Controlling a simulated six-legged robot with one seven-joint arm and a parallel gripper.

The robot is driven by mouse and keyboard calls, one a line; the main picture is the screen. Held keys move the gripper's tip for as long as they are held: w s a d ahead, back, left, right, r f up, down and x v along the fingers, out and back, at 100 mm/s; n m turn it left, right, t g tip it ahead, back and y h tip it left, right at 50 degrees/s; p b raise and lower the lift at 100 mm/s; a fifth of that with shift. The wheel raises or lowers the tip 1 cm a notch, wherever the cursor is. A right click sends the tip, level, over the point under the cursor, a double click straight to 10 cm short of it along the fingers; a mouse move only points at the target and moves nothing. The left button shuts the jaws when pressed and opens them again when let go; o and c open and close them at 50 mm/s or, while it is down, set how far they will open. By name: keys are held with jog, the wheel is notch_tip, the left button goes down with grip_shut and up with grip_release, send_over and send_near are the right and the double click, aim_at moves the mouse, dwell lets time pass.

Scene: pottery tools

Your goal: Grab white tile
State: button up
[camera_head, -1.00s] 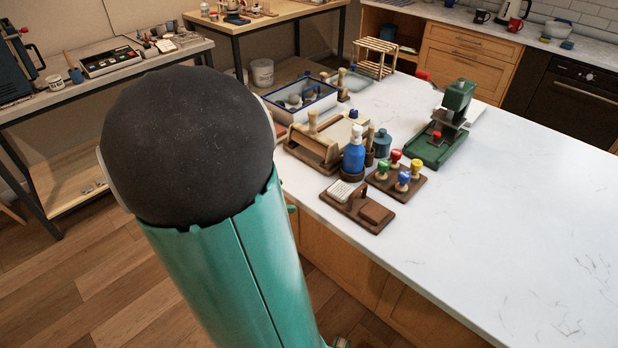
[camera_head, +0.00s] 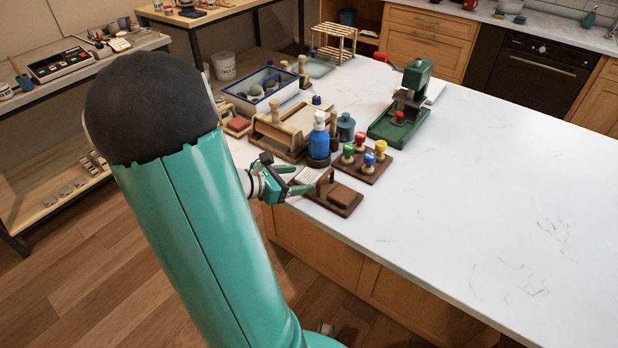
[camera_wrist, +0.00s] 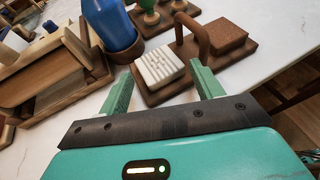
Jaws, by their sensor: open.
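The white tile (camera_wrist: 160,67) is a small ribbed block on the left end of a dark wooden tray (camera_wrist: 177,87), just left of the tray's arched handle. In the head view the tile (camera_head: 308,174) is partly hidden behind my fingers. My gripper (camera_wrist: 162,88) is open and empty in the wrist view, its two green fingers pointing at the tile with their tips just short of it, one toward each side. In the head view my gripper (camera_head: 296,181) is at the tray's near left end, by the counter edge.
A brown block (camera_wrist: 221,40) sits on the tray's other end. A blue bottle (camera_head: 319,140), a rack of coloured stamps (camera_head: 367,170) and a wooden box frame (camera_head: 275,146) stand close behind. The white counter (camera_head: 480,190) is clear to the right.

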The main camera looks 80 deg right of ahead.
aim_at(309, 178)
jog(key=shift+x, duration=1.1)
jog(key=shift+c, duration=0.3)
jog(key=c, duration=0.6)
jog(key=shift+r, duration=0.1)
